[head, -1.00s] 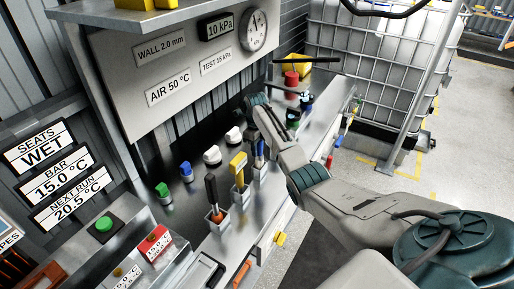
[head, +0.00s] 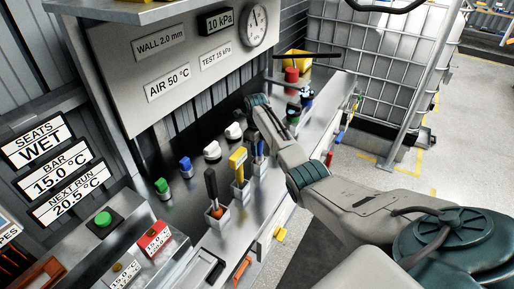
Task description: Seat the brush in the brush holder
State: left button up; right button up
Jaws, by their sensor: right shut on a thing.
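My right arm reaches in from the right, and its right gripper (head: 256,132) is largely hidden behind the arm's own wrist. It is shut on what looks like the brush (head: 259,147), a slim blue-handled thing of which only a part shows. The brush is upright, over or in the far one of a row of small square holders on the steel bench; I cannot tell whether it is seated. The holder under it is mostly hidden. My left gripper is out of view.
A dark-handled tool (head: 211,187) and a yellow tool (head: 237,160) stand in the nearer holders. A red part (head: 292,75) and a yellow box (head: 298,58) stand at the far end. A caged tank (head: 360,80) is beyond.

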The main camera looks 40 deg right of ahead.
jog(key=shift+f, duration=0.15)
jog(key=o, duration=1.6)
jog(key=shift+o, duration=0.2)
jog(key=shift+p, duration=0.3)
notch_tip(320, 180, up, 9)
jog(key=shift+p, duration=0.35)
jog(key=shift+w, duration=0.1)
dwell(0.6)
